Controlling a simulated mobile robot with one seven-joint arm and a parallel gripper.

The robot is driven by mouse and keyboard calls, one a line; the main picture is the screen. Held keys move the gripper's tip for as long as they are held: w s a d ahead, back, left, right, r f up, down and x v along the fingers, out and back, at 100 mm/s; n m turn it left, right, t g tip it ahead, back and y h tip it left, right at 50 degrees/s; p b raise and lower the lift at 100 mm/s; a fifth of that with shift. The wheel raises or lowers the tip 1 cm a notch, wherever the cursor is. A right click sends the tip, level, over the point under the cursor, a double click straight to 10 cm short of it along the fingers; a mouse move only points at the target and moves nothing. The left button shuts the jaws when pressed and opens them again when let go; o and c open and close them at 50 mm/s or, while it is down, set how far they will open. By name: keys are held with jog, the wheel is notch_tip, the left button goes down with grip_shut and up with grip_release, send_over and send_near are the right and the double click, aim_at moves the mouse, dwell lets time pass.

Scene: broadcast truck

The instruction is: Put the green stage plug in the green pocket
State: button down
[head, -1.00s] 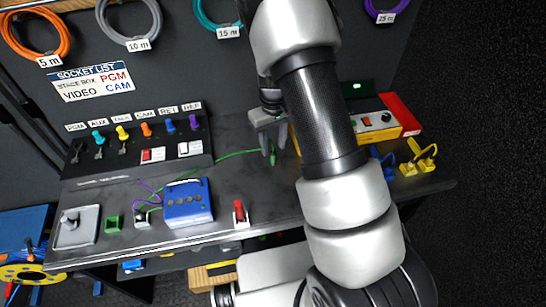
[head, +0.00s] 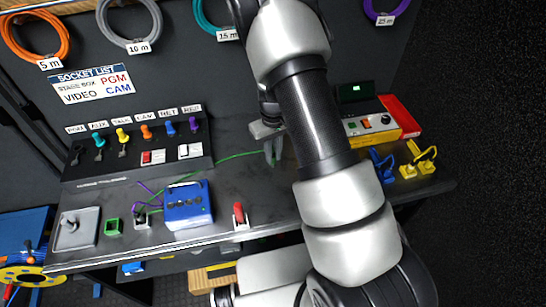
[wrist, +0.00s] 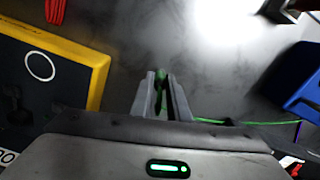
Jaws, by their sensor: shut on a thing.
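The green stage plug (wrist: 161,76) is between the fingers of my gripper in the wrist view. My gripper (wrist: 161,95) is shut on it. In the head view my gripper (head: 272,160) is over the dark worktop, right of the blue box, and the plug is hard to make out there. A thin green cable (head: 228,157) runs left from the gripper, past the back of the blue box. The green pocket (head: 113,226) is a small square green holder near the front left of the worktop, well away from my gripper.
The blue box with knobs (head: 188,204) stands between my gripper and the pocket. A red-handled switch (head: 239,213) is near the front edge. A grey joystick plate (head: 76,228) is left of the pocket. A yellow and red case (head: 392,122) and yellow plugs (head: 419,163) are at right.

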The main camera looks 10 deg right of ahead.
aim_at(274, 156)
jog(key=s+r+m, duration=0.3)
jog(key=s+r, duration=0.3)
jog(key=r, duration=0.7)
jog(key=shift+s+a, duration=0.2)
jog(key=shift+s, duration=0.2)
